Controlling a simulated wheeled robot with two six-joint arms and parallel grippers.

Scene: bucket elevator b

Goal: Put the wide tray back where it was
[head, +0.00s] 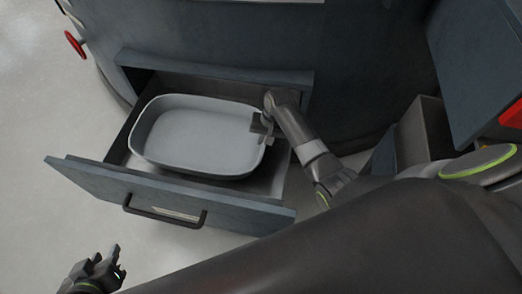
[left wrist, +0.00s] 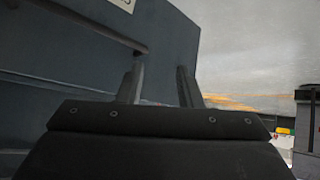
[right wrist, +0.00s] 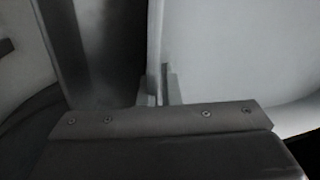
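The wide tray (head: 190,137) is a light grey, rounded rectangular pan. It sits inside the open drawer (head: 235,211), upright and empty. My right gripper (head: 264,130) is at the tray's right end. In the right wrist view, its fingers (right wrist: 163,75) are close together on either side of the tray's rim (right wrist: 154,40), with the pale inside of the tray to the right. My left gripper (head: 108,258) is low at the left, in front of the drawer and apart from it. In the left wrist view its fingers (left wrist: 160,82) are spread with nothing between them.
The drawer's blue-grey front has a dark bar handle (head: 165,217) and a pale label. The curved machine body (head: 240,40) rises behind it, with a red handwheel (head: 75,44) at its left. Another open compartment (head: 425,125) is at the right. The floor at the left is clear.

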